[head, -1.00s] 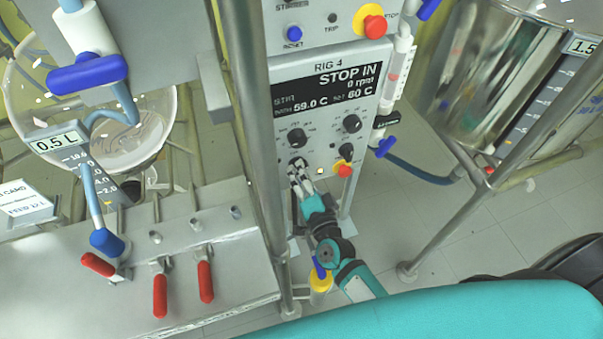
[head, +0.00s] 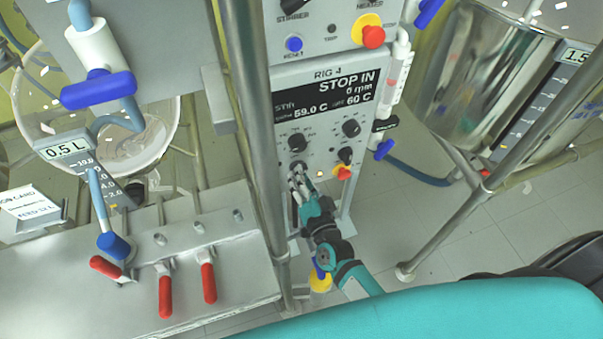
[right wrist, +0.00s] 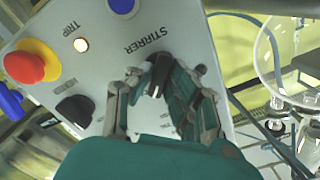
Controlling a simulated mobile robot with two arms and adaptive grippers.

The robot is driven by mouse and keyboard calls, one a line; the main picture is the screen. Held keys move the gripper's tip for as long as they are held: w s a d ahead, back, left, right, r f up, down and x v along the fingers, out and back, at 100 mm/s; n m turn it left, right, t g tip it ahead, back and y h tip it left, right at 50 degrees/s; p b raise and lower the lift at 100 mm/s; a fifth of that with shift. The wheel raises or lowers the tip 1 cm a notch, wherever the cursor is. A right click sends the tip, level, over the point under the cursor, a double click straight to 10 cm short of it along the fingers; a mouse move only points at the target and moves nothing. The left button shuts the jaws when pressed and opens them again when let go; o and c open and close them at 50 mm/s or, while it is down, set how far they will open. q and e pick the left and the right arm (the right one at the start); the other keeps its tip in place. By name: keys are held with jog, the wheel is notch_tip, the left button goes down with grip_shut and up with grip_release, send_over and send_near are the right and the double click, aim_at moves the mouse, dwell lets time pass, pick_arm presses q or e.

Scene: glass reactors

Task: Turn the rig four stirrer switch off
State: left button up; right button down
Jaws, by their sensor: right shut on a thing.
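The rig four control box (head: 317,180) stands in the middle of the head view, with a dark display (head: 325,92) reading STOP IN, 59.0 C and 60 C. The stirrer switch (head: 297,167) is the lower left black knob on its panel. My right gripper (head: 298,181) is at this switch. In the right wrist view the gripper (right wrist: 163,84) is shut on the dark switch (right wrist: 157,73), below the upside-down STIRRER label. The fingers hide much of the switch, and its pointer direction cannot be told. My left gripper is not in view.
The black heater switch (head: 345,155) and a red emergency button (head: 344,172) on yellow sit right of the stirrer switch. A metal post (head: 262,150) stands close on the left. Red-handled valves (head: 165,296) are on the bench at left.

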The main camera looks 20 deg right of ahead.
jog(key=shift+n+p, duration=1.85)
jog(key=shift+n, duration=2.35)
jog(key=c, duration=1.3)
grip_release()
jog(key=shift+o, duration=0.2)
jog(key=s, duration=1.2)
jog(key=shift+d, duration=0.25)
